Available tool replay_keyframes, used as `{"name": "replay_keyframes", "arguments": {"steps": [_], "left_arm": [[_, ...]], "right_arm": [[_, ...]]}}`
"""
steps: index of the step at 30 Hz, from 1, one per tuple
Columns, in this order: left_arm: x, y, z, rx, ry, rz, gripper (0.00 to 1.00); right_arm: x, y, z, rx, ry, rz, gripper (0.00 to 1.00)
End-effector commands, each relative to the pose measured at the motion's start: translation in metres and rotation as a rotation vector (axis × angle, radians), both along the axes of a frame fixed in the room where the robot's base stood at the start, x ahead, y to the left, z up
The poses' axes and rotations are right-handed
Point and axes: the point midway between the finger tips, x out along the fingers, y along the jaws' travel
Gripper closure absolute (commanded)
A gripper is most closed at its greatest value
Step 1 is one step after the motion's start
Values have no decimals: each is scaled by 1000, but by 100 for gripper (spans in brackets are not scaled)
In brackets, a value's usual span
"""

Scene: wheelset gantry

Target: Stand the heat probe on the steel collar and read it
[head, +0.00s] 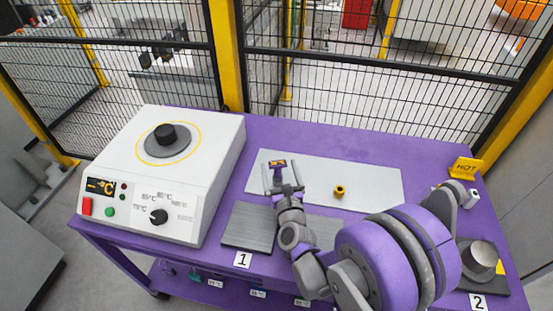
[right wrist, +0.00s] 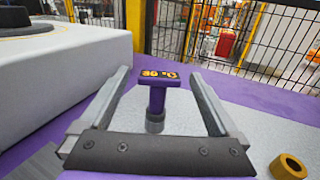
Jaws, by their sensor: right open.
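The heat probe (head: 279,171) stands upright on the pale grey mat, with a purple T-shaped body and an orange display. In the right wrist view the probe (right wrist: 157,97) stands between the fingers, and its display seems to read 80 °C. My right gripper (head: 283,188) is open around the probe, with a gap on both sides. A grey steel round piece (head: 479,256), which looks like the steel collar, sits on a dark plate at the right, partly behind my arm. My left gripper is out of view.
A white heater (head: 215,150) with a dark disc and black knob stands at the left. A brass ring (head: 340,190) lies on the pale mat (head: 380,180). A yellow HOT sign (head: 467,167) stands at the right. A dark plate (head: 250,226) lies by label 1. Mesh fencing runs behind.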

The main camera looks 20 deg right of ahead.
Motion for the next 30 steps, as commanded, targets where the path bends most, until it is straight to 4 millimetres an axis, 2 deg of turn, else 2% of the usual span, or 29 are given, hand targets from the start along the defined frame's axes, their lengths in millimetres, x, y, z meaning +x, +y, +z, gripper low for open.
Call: {"name": "replay_keyframes", "arguments": {"steps": [3, 10, 15, 30], "left_arm": [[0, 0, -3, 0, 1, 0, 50], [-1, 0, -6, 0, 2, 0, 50], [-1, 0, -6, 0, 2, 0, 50], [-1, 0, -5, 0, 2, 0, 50]], "right_arm": [[-26, 8, -1, 0, 1, 2, 3], [-56, 15, 0, 1, 0, 1, 3], [-62, 17, 0, -1, 0, 1, 3], [-62, 18, 1, -15, 7, 6, 3]]}}
